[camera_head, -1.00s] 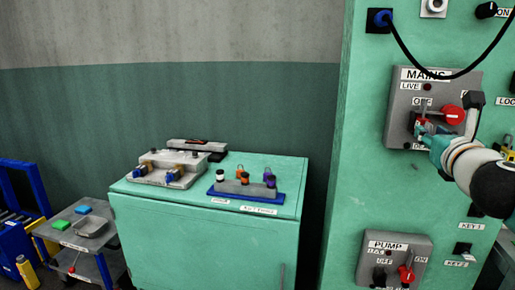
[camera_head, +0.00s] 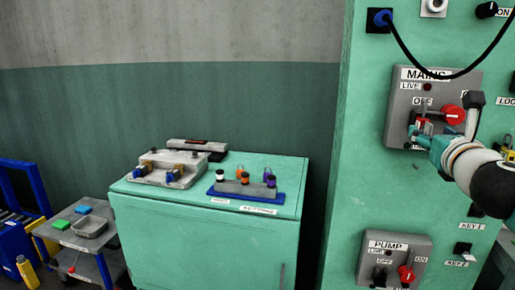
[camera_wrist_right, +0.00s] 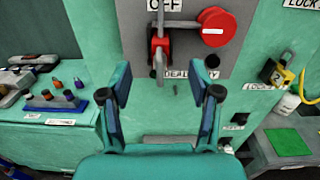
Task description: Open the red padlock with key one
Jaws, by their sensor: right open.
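The red padlock (camera_wrist_right: 160,46) hangs on the lever hasp below the OFF label of the grey MAINS switch box (camera_head: 404,108). In the head view the padlock (camera_head: 424,126) is partly hidden by my right gripper (camera_head: 418,137). In the right wrist view my right gripper (camera_wrist_right: 170,85) is open. Its two fingers are spread apart with nothing between them, just below and in front of the padlock. I cannot make out key one. A KEY 1 label (camera_head: 472,226) is on the panel below my right arm. My left gripper is out of view.
A red rotary knob (camera_wrist_right: 213,27) sits right of the padlock. A yellow padlock marked 2 (camera_wrist_right: 283,75) hangs farther right. The PUMP box (camera_head: 395,259) is lower on the green panel. A black cable (camera_head: 410,58) loops above. A green cabinet (camera_head: 205,240) stands at left.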

